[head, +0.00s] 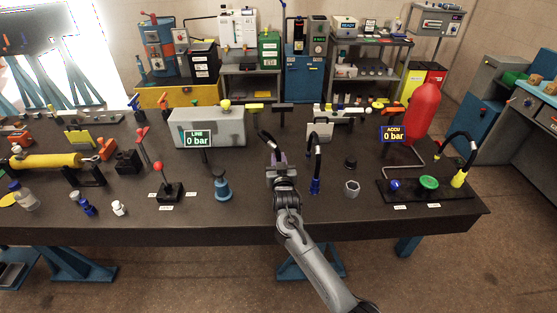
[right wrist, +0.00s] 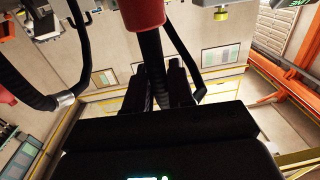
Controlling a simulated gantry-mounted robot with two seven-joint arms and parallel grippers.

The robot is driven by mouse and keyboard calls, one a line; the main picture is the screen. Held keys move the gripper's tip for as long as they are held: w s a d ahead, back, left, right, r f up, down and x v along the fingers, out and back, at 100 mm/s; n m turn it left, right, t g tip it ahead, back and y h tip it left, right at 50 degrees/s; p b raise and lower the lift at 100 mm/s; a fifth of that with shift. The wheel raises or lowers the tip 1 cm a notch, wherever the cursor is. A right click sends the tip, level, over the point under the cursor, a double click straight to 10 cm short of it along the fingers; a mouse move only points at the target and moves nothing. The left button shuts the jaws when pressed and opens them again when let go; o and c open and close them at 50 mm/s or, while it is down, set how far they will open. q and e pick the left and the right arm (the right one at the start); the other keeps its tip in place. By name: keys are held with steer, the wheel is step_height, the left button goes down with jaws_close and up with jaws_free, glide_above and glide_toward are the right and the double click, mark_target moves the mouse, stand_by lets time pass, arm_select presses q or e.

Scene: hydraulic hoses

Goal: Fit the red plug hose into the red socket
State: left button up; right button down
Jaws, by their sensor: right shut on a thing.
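My right gripper (head: 281,165) is upright over the middle of the dark bench, beside a black hose (head: 266,138) that arches down to it from behind. In the right wrist view the hose (right wrist: 153,65) runs between the dark fingers (right wrist: 176,84), up to a red plug body (right wrist: 143,12) cut off by the top edge. The gripper is shut on this red plug hose. In the head view the plug is hidden by the gripper. I cannot make out the red socket in either view. My left gripper is not in view.
A blue-ended hose (head: 315,184) stands just right of my right gripper. A red cylinder (head: 422,108) and yellow-ended hose (head: 458,180) are right.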

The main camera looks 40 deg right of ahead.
steer(key=shift+f, duration=0.45)
steer(key=shift+f+b, duration=0.7)
steer(key=shift+f, duration=0.15)
steer(key=shift+f+b, duration=0.35)
steer(key=shift+f, duration=0.2)
steer(key=c, duration=0.9)
jaws_free()
steer(key=shift+s+a, duration=0.3)
steer(key=shift+s, duration=0.1)
steer(key=shift+p+v, duration=0.8)
steer(key=shift+v, duration=4.1)
